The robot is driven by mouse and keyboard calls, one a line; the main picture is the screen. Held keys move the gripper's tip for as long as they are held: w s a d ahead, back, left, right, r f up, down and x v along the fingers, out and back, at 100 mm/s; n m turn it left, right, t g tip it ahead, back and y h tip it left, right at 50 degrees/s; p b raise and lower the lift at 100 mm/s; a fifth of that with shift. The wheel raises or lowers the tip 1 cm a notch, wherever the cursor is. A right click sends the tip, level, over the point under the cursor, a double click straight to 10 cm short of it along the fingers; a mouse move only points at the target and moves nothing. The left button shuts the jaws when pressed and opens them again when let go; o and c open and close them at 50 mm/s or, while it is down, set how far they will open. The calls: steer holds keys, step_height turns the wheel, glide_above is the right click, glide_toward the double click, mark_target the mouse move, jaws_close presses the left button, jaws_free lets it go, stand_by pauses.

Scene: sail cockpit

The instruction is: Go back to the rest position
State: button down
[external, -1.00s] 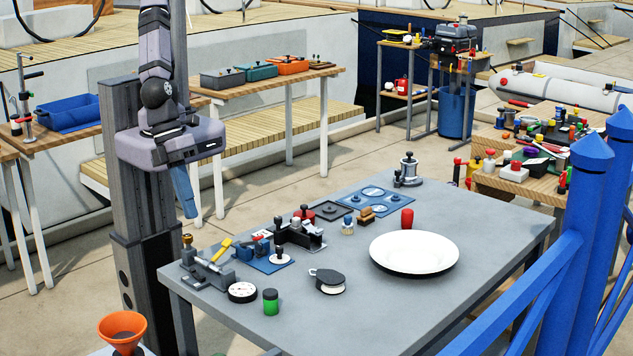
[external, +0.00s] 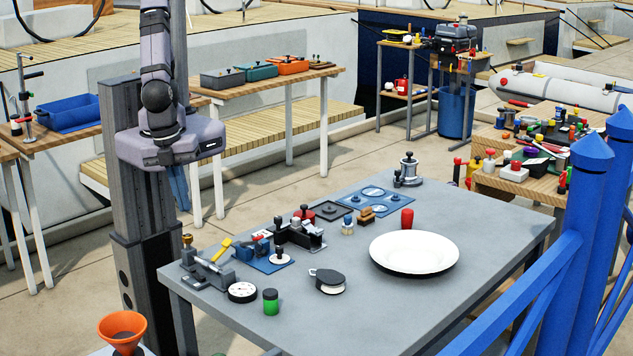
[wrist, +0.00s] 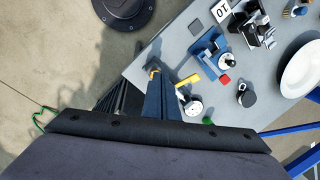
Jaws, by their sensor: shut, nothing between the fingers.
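My gripper (external: 180,187) hangs below my wrist housing at the left of the external view, beyond the back left corner of the grey table (external: 455,212) and above its top. Its blue fingers are partly hidden by the housing. In the wrist view my gripper (wrist: 155,78) points down with its fingers together and nothing between them. Near the fingertips in that picture lie a yellow-handled tool (wrist: 188,79) and a round white dial (wrist: 193,106), both on the table below.
The table holds a white plate (external: 414,250), a green jar (external: 271,301), a red cup (external: 407,218), a black puck-like device (external: 328,278) and several small fixtures. An orange funnel (external: 122,328) stands at the front left. A blue railing (external: 565,240) runs along the right.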

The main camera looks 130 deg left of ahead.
steer(key=s+a+r+n+g+h, duration=0.1)
steer(key=s+a+r+n, duration=0.2)
steer(key=a+n, duration=0.7)
steer(key=shift+a, duration=0.95)
stand_by(1.8)
